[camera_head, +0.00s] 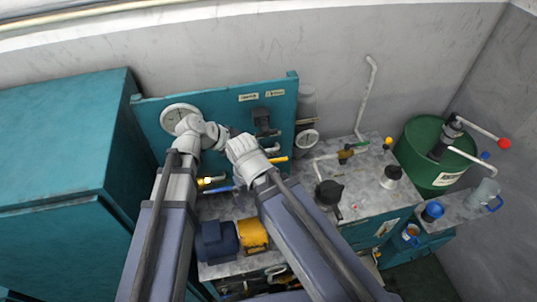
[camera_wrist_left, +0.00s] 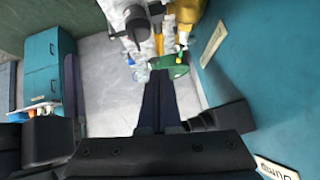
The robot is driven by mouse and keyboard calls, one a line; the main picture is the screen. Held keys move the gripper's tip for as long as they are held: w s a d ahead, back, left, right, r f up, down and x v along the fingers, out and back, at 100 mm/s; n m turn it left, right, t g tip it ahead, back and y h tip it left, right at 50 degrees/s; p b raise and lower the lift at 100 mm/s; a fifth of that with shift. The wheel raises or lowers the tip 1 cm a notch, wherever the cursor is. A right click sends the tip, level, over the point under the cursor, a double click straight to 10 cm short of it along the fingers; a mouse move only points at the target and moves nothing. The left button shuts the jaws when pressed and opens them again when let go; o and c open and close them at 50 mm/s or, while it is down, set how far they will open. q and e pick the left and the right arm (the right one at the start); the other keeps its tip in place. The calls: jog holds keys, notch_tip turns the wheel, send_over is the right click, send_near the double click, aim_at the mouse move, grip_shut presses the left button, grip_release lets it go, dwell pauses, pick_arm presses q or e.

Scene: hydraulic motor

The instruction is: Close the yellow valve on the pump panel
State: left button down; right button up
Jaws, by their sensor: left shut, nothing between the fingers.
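The teal pump panel (camera_head: 285,90) stands against the back wall. A yellow lever (camera_head: 279,160) shows at its lower right, beside my right wrist. A smaller yellow-and-brass fitting (camera_head: 205,181) shows lower left, above a blue lever (camera_head: 218,189). I cannot tell which is the yellow valve. My left gripper (camera_head: 225,131) is in front of the panel below the dial gauge (camera_head: 181,115), shut and empty, its fingertips mostly hidden. My right gripper (camera_head: 234,138) is beside it; its jaws are hidden. In the left wrist view the panel (camera_wrist_left: 275,75) fills the right side.
A grey-topped bench (camera_head: 360,200) with a black-capped part (camera_head: 329,192) stands to the right. A green drum (camera_head: 420,150) with a red-knobbed handle is in the corner. A blue motor (camera_head: 216,240) with a yellow end is below my arms. A teal cabinet (camera_head: 60,140) stands left.

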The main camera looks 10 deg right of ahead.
pick_arm(q)
jog(key=b, duration=0.6)
send_near(281, 159)
jog(key=x, duration=0.4)
jog(key=shift+f, duration=0.15)
jog(key=shift+w+d+f, duration=0.2)
jog(key=shift+d+f, duration=0.25)
jog(key=shift+d, duration=0.25)
pick_arm(e)
notch_tip(281, 159, down, 7)
jog(key=shift+r, duration=0.1)
